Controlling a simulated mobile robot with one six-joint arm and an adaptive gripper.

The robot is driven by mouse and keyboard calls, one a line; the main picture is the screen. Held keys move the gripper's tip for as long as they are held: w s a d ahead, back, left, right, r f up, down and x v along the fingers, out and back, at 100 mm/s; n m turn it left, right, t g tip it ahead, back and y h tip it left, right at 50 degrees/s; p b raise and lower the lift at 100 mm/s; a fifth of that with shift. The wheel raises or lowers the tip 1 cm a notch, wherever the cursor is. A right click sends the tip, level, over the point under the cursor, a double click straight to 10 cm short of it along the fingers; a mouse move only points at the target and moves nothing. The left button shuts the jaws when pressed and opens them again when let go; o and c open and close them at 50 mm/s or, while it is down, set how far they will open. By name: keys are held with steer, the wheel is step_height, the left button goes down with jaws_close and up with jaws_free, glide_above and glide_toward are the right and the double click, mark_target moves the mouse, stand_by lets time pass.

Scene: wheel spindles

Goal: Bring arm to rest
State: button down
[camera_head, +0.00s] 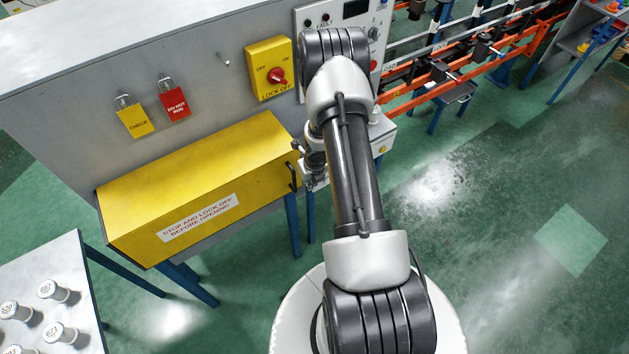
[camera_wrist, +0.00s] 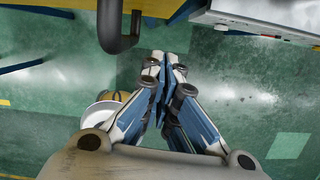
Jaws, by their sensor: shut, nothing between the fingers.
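My gripper (camera_wrist: 165,65) is shut and empty, its fingertips together in the wrist view over the green floor. In the head view the forearm hides most of it, beside the right end of the yellow box (camera_head: 175,185). A dark bent handle (camera_head: 292,176) stands on that end of the box. The handle (camera_wrist: 118,25) also shows in the wrist view, just left of the fingertips and apart from them in the picture. My arm is bent, with its elbow high in front of the grey panel.
A yellow lock-off switch (camera_head: 268,68) with a red knob, a yellow tag (camera_head: 135,119) and a red tag (camera_head: 174,101) are on the grey panel. A table (camera_head: 60,262) with several labelled cylinders is at lower left. An orange-railed rack (camera_head: 470,60) is at upper right. Floor at right is clear.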

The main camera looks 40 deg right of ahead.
step_height(320, 180, up, 22)
steer(key=w+f+m+t+h+b, duration=0.1)
steer(key=w+m+h+b, duration=0.15)
steer(key=m, duration=0.55)
steer(key=s+a+r+m+h+b, duration=0.2)
steer(key=s+a+r+m+b, duration=0.15)
steer(key=r+m, duration=0.55)
steer(key=s+a+m+y+b, duration=0.5)
steer(key=s+a+m+b, duration=0.3)
steer(key=s+a+m, duration=0.8)
steer(key=s+a, duration=0.4)
steer(key=a, duration=0.1)
steer(key=shift+a+r+t, duration=0.35)
steer(key=shift+r+t, duration=0.05)
